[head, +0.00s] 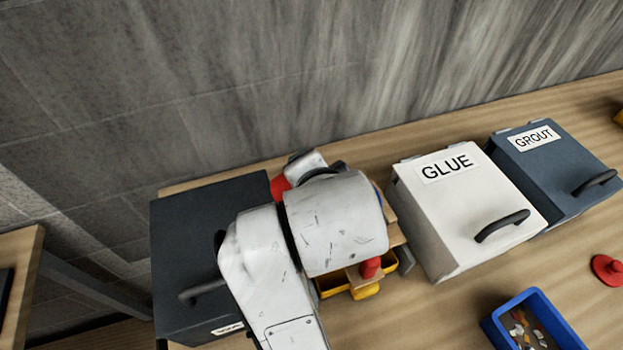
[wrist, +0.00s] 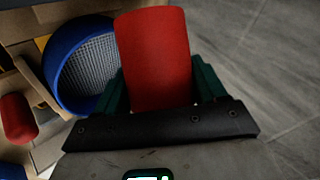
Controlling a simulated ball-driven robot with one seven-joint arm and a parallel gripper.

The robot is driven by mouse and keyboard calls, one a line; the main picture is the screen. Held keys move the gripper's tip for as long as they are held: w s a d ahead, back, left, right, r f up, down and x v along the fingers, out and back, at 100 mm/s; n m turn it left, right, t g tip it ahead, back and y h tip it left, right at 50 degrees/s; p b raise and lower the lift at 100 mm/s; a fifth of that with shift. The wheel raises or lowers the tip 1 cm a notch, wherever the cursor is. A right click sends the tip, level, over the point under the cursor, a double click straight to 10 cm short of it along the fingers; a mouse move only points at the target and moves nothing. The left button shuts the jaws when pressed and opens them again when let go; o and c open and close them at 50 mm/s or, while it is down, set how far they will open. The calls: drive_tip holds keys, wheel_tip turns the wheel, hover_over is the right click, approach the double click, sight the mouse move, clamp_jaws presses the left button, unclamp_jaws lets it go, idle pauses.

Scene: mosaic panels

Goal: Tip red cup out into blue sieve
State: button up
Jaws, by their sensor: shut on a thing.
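In the wrist view the red cup (wrist: 155,55) is between the green fingers of my gripper (wrist: 158,88), which is shut on it. Its smooth side faces the camera, and its mouth and contents are not visible. The blue sieve (wrist: 58,85) is left of the cup in that view, with its grey mesh showing; the cup covers part of its right edge. I cannot tell whether the cup is over the sieve's rim or beside it. In the head view my arm hides the gripper and most of the sieve; a red patch (head: 280,186) behind the arm looks like the cup.
A red cylinder (wrist: 18,119) stands near the sieve on wooden parts. A dark box (head: 190,235) is left of my arm; the white GLUE box (head: 425,225) and GRAY-BLUE GROUT box (head: 560,165) are right. A blue bin (head: 492,333) with chips and a red lid-like piece (head: 607,270) lie in front.

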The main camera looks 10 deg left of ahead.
drive_tip(key=f+m+y+b, duration=0.1)
drive_tip(key=d+f+m+g+y+b, duration=0.1)
drive_tip(key=y, duration=0.1)
drive_tip(key=shift+w, duration=0.15)
drive_tip(key=y, duration=0.1)
drive_tip(key=m+y, duration=0.1)
drive_tip(key=d+m+y+b, duration=0.1)
drive_tip(key=shift+w+f+g, duration=0.25)
drive_tip(key=shift+f+g, duration=0.05)
drive_tip(key=shift+f, duration=0.05)
drive_tip(key=shift+w+d+r+m+y, duration=0.15)
drive_tip(key=shift+m+y, duration=0.15)
drive_tip(key=shift+y, duration=0.2)
drive_tip(key=shift+s+d+r+m+y, duration=0.1)
drive_tip(key=shift+m+y, duration=0.2)
drive_tip(key=shift+y, duration=0.2)
drive_tip(key=shift+r+p, duration=0.1)
drive_tip(key=shift+p, duration=0.25)
